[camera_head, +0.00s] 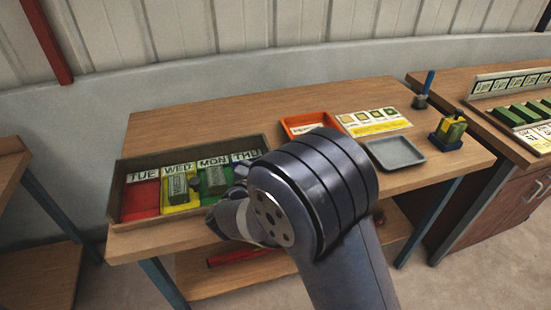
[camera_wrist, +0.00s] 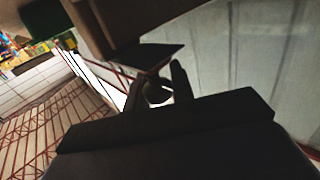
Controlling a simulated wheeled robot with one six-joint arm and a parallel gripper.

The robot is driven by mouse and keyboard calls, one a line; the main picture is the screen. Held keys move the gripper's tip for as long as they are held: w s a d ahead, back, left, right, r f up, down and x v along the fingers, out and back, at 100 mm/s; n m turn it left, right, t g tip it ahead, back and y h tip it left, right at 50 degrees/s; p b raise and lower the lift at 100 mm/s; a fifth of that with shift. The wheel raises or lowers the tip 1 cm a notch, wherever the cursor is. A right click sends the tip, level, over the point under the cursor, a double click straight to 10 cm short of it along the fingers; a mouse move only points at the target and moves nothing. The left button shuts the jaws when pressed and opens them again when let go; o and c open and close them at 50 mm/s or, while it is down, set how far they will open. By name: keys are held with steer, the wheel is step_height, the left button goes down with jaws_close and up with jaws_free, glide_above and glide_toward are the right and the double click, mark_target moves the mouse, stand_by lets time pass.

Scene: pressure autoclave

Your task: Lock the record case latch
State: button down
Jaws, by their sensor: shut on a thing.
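My gripper (camera_wrist: 158,82) is shut on a small dark rounded piece (camera_wrist: 155,94) in the wrist view; its shape is too dark to name. In the head view, my gripper (camera_head: 238,184) is at the right part of a shallow wooden case (camera_head: 125,187), mostly hidden behind my wrist. The case has colored sections labelled TUE, WED, MON and THU. A grey-green block (camera_head: 178,189) lies in the yellow WED section and another (camera_head: 216,177) in the green MON section. The THU section is largely covered. I cannot make out the latch clearly or tell its position.
An orange tray (camera_head: 290,120), a grey tray (camera_head: 395,155) and a card with colored squares (camera_head: 372,122) lie right of the case. The bench (camera_head: 200,118) is bare behind the case.

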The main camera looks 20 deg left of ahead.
stand_by(0.3)
steer(key=c, duration=1.2)
jaws_free()
steer(key=b+v, duration=0.1)
steer(key=v, duration=0.9)
steer(key=shift+s, duration=0.35)
steer(key=shift+w+a, duration=0.1)
steer(key=p+x, duration=0.1)
steer(key=x, duration=0.9)
steer(key=shift+w, duration=0.4)
steer(key=shift+s+y, duration=0.2)
steer(key=shift+y, duration=0.1)
